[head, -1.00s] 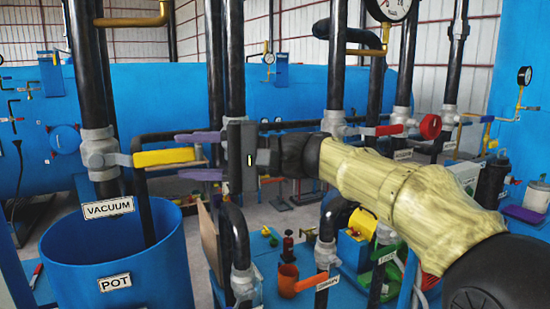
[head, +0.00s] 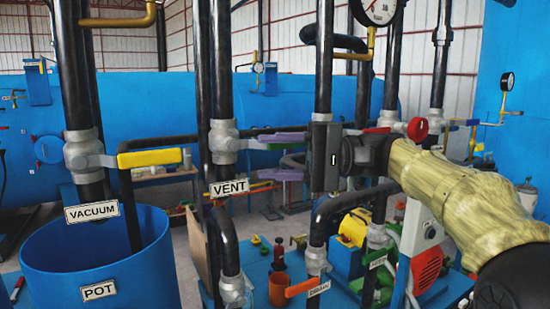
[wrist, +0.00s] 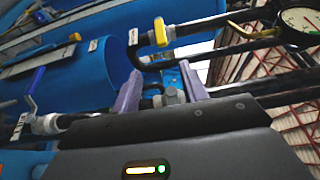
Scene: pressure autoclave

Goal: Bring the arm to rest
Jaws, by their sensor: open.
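My gripper (head: 282,158) is open, with two purple fingers pointing left and nothing visible between them. My arm, in a yellowish sleeve, reaches in from the right in the head view. The fingers are just right of the vent valve (head: 222,140), above and right of the VENT label (head: 229,188). In the wrist view the open fingers (wrist: 160,55) frame pipework, apart from a yellow handle (wrist: 160,32). The gripper body hides a pipe behind it.
A blue pot (head: 100,270) stands at left, under the vacuum valve with its yellow handle (head: 150,157). Black vertical pipes stand close around my gripper. A red valve wheel (head: 417,130) is behind my arm, and an orange drain handle (head: 300,288) is below. A gauge (head: 378,8) hangs above.

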